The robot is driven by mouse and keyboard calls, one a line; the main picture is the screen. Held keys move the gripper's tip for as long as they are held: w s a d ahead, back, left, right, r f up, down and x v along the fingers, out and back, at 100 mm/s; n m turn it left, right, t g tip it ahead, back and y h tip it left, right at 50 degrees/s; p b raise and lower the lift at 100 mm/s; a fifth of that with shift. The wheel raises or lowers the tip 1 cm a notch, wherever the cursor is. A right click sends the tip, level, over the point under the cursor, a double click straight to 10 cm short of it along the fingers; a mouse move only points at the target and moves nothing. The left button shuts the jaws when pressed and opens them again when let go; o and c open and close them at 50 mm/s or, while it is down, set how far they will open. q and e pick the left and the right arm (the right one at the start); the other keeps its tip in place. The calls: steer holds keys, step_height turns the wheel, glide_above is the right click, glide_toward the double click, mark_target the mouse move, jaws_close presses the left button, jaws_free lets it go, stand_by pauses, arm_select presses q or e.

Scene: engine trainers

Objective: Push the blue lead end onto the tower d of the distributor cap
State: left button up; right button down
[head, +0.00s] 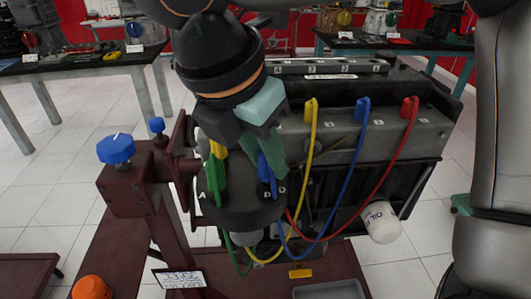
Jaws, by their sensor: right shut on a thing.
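The dark distributor cap (238,213) sits at the left end of the engine block, with letters A and D readable on it. My right gripper (272,158) comes down from above, its teal fingers shut on the blue lead end (265,177). The blue lead end is upright at the cap's right side, beside the D marking. Whether it is seated on tower d or just above it, I cannot tell; the fingers hide its upper part. The blue lead (345,175) loops from the engine down and back up to the cap. My left gripper is not in view.
A green lead end (214,180) and a yellow one (219,150) stand on the cap's left. Yellow (310,145) and red (392,160) leads hang close by. A maroon stand with a blue knob (116,149) is at left; a white oil filter (381,222) at right.

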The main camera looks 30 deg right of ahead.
steer(key=shift+f+b, duration=0.5)
stand_by(0.6)
steer(key=shift+r, duration=0.1)
steer(key=n, duration=0.1)
steer(key=r+n+t, duration=0.1)
steer(key=n, duration=0.1)
steer(key=shift+r+y, duration=0.2)
steer(key=shift+y, duration=0.1)
steer(key=n, duration=0.2)
steer(key=r+n+t+y, duration=0.1)
steer(key=shift+r+n, duration=0.25)
steer(key=shift+n, duration=0.15)
step_height(320, 180, up, 2)
steer(key=n, duration=0.2)
steer(key=n+t+y, duration=0.1)
steer(key=n, duration=0.1)
steer(key=shift+n+y+p, duration=0.3)
steer(key=shift+n, duration=0.1)
step_height(320, 180, up, 2)
steer(key=n+y+p, duration=0.1)
steer(key=n+p, duration=0.1)
steer(key=n, duration=0.2)
steer(key=shift+y, duration=0.4)
steer(key=shift+r+n+y, duration=0.15)
steer(key=shift+n+y, duration=0.15)
steer(key=shift+n, duration=0.5)
steer(key=shift+d, duration=0.15)
